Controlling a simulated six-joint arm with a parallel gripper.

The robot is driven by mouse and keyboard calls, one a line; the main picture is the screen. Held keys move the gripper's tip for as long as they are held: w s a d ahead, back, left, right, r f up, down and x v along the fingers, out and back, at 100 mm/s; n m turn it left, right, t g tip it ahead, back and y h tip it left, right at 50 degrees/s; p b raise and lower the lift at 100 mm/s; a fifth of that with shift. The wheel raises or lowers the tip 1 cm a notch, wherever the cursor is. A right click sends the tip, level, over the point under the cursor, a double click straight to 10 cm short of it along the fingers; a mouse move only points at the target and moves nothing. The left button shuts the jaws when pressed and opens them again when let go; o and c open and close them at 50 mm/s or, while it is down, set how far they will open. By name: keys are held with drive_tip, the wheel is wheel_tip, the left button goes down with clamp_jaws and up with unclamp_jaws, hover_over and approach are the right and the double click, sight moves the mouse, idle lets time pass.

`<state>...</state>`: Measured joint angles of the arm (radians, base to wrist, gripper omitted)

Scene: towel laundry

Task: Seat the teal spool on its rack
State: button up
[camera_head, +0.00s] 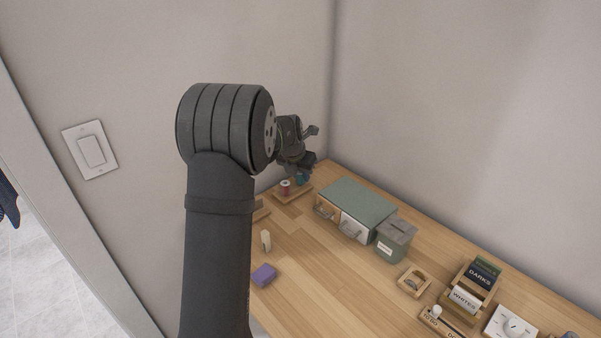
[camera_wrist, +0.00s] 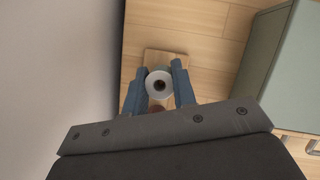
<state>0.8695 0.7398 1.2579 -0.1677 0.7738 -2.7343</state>
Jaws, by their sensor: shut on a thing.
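The teal spool (camera_head: 302,180) shows small under my gripper (camera_head: 308,166) in the head view, at the rack's far end. In the wrist view the spool (camera_wrist: 158,84) is seen end-on, with a pale round rim and a dark brown centre. My gripper (camera_wrist: 156,88) has one finger on each side of it and is shut on it. The wooden rack (camera_wrist: 150,60) lies beneath; it also shows in the head view (camera_head: 291,198). I cannot tell whether the spool touches the rack or is around a peg.
A red spool (camera_head: 285,187) stands on the rack beside the teal one. A green-topped drawer box (camera_head: 358,201) is to the right, with a grey-green tin (camera_head: 395,240) near it. A purple block (camera_head: 264,275) lies nearer. The wall is close behind the rack.

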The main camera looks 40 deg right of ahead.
drive_tip(key=shift+f, duration=0.55)
drive_tip(key=o, duration=1.5)
drive_tip(key=shift+r, duration=0.1)
drive_tip(key=shift+r, duration=3.5)
drive_tip(key=shift+f, duration=3.25)
